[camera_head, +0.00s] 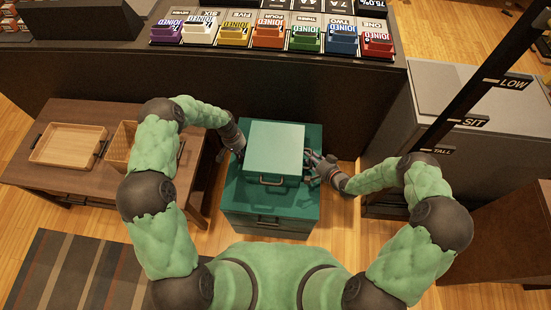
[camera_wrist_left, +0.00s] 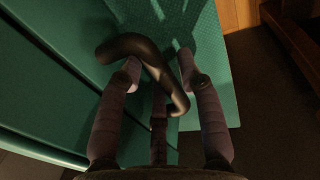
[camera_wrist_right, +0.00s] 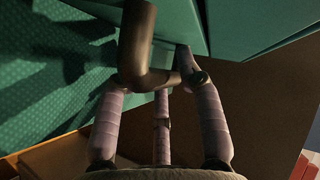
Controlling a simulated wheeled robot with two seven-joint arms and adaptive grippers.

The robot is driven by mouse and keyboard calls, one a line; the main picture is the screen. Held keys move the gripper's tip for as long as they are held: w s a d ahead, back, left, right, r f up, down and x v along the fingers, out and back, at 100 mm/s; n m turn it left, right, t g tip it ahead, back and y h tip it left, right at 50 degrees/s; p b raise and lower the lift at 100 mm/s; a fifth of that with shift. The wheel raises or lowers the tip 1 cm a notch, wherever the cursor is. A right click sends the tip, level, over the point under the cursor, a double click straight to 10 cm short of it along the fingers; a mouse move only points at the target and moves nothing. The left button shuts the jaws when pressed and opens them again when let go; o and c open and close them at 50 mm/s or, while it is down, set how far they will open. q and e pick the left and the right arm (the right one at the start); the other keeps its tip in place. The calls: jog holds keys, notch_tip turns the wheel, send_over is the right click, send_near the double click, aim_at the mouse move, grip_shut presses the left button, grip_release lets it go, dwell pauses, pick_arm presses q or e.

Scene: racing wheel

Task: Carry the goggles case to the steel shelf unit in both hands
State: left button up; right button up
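The goggles case (camera_head: 274,151) looks to be the pale teal box with a dark front handle. It sits on a darker green cabinet (camera_head: 240,200) in the middle of the head view. My left gripper (camera_head: 238,146) is at its left side. In the left wrist view, the spread fingers (camera_wrist_left: 160,62) are around a dark curved handle (camera_wrist_left: 140,48). My right gripper (camera_head: 314,165) is at its right side. In the right wrist view, its fingers (camera_wrist_right: 150,70) are extended beside a dark bent handle (camera_wrist_right: 135,50). No firm grip shows; the fingertips are partly hidden.
A wooden table (camera_head: 65,120) with a tray (camera_head: 68,145) and a basket (camera_head: 120,143) stands left. A long dark counter (camera_head: 240,80) is behind the cabinet. A grey box (camera_head: 455,100) and a black post (camera_head: 495,75) are right. A striped rug (camera_head: 75,275) lies front left.

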pick_arm(q)
grip_shut()
pick_arm(e)
grip_shut()
jog(key=shift+w, duration=0.15)
pick_arm(q)
jog(key=shift+r, duration=0.15)
pick_arm(e)
jog(key=shift+r, duration=0.15)
